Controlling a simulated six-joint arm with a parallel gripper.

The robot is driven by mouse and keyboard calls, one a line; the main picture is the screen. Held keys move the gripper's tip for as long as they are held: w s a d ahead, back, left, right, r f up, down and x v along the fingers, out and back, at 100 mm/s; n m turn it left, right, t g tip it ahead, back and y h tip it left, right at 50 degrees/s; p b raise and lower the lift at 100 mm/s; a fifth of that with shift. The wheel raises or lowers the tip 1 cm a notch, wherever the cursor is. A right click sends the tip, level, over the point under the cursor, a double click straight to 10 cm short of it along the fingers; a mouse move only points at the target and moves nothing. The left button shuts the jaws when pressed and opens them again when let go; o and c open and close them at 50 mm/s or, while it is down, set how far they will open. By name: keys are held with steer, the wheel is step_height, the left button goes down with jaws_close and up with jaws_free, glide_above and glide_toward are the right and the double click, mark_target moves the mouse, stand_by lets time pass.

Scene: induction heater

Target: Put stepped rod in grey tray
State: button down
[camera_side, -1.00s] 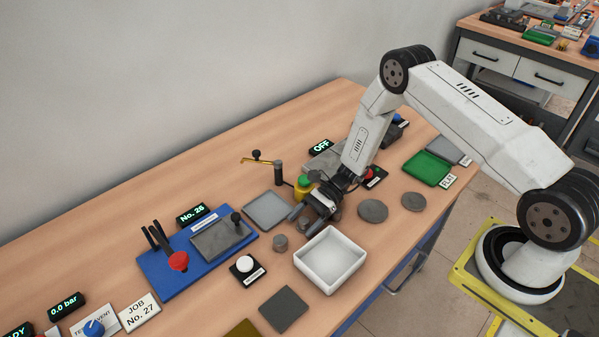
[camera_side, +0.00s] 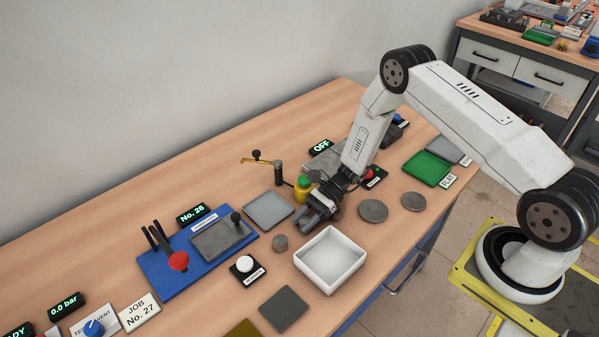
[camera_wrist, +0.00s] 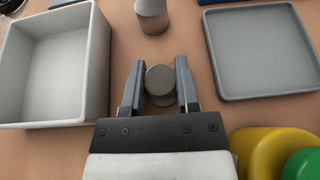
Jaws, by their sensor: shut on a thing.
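The stepped rod (camera_wrist: 160,84) shows in the wrist view as a short grey-brown round piece, a wider round part above a narrower one. My gripper (camera_wrist: 160,82) is shut on it, one finger on each side. In the side view my gripper (camera_side: 308,221) is low over the table, between the white box and the grey tray, and hides the rod. The shallow grey tray (camera_side: 268,209) lies to the gripper's left, empty. In the wrist view the tray (camera_wrist: 262,52) is at the upper right.
An open white box (camera_side: 330,259) stands just in front of my gripper. Another small grey cylinder (camera_side: 280,242) stands left of it. A yellow and green button post (camera_side: 303,187) is close behind. Two grey discs (camera_side: 373,211) lie to the right.

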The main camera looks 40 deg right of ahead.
steer(key=shift+r, duration=0.1)
steer(key=shift+r, duration=1)
steer(key=s+d+r, duration=0.1)
steer(key=s+r, duration=0.9)
steer(key=s, duration=0.4)
steer(key=shift+d+r, duration=0.4)
steer(key=shift+w, duration=0.15)
steer(key=w+d+r+m+t+h, duration=0.2)
steer(key=w+r+m+t+h, duration=0.1)
steer(key=w+r+m+t, duration=0.1)
steer(key=w+d+r+m+t+h, duration=0.3)
steer(key=w+m+t, duration=0.4)
steer(key=w, duration=0.4)
steer(key=shift+w+r+m+h, duration=0.2)
steer(key=shift+r+m+h, duration=0.2)
steer(key=shift+r, duration=0.1)
